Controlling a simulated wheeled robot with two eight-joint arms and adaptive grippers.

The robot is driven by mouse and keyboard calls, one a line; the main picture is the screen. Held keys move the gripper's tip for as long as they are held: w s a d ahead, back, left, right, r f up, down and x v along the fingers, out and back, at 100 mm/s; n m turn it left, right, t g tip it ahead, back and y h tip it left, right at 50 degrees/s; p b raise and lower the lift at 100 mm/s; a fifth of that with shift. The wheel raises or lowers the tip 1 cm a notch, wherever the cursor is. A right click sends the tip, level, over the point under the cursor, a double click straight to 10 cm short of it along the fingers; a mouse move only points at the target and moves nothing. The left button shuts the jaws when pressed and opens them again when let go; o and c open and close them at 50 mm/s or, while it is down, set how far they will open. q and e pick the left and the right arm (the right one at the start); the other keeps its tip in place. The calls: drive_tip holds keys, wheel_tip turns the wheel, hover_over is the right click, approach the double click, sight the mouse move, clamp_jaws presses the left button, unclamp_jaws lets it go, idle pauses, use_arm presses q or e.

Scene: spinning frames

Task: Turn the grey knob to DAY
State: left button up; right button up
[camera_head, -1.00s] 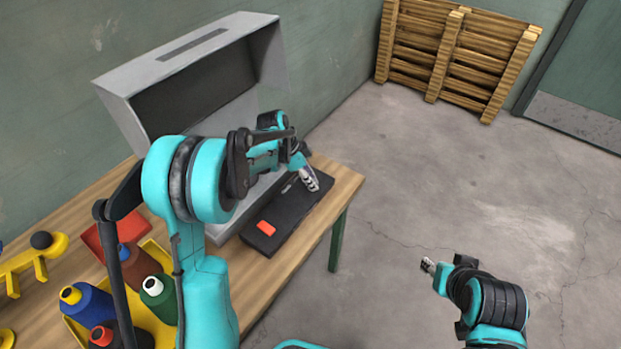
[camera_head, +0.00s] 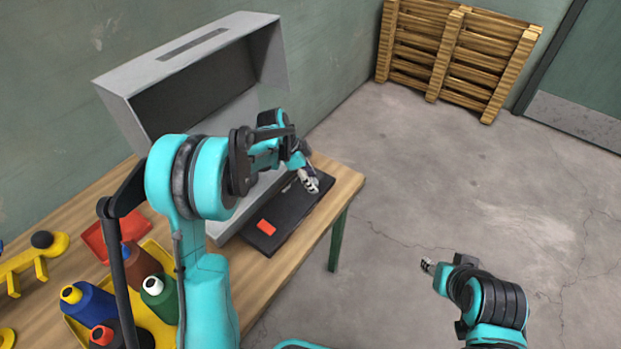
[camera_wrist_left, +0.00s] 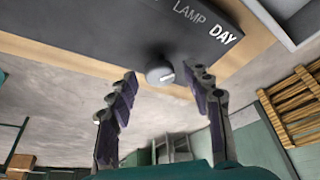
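The grey knob (camera_wrist_left: 160,73) shows in the left wrist view on a dark panel (camera_wrist_left: 120,40) that carries the words LAMP and DAY. The knob is round and has a pale mark on its face. In the head view I cannot make out the knob; my left gripper (camera_head: 310,183) is over the far right part of the dark panel (camera_head: 290,214). In the left wrist view its two fingers are spread, one on each side of the knob, with no clear contact. My right gripper (camera_head: 427,265) is over the floor, away from the table, too small to read.
A grey hood-like box (camera_head: 118,92) stands behind the panel on the wooden table (camera_head: 343,180). A red patch (camera_head: 267,227) is on the panel's near end. A yellow tray (camera_head: 160,252) with several coloured spools sits at left. A pallet (camera_head: 440,65) leans on the back wall.

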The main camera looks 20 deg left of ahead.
use_arm(q)
drive_tip(key=v, duration=1.2)
drive_tip(key=shift+s, duration=0.1)
drive_tip(key=s+d+r+n+t+y, duration=0.1)
drive_tip(key=s+d+r+n, duration=0.1)
drive_tip(key=s+n, duration=0.3)
drive_tip(key=s+d+r+n+t+y, duration=0.1)
drive_tip(key=s+d+r+n, duration=0.1)
drive_tip(key=s, duration=0.6)
drive_tip(key=s+f+n+t+y, duration=0.2)
drive_tip(key=s+n, duration=0.4)
drive_tip(key=s, duration=0.4)
drive_tip(key=shift+s+f+n+t, duration=0.3)
drive_tip(key=shift+s+f+t, duration=0.05)
drive_tip(key=shift+f+t, duration=0.45)
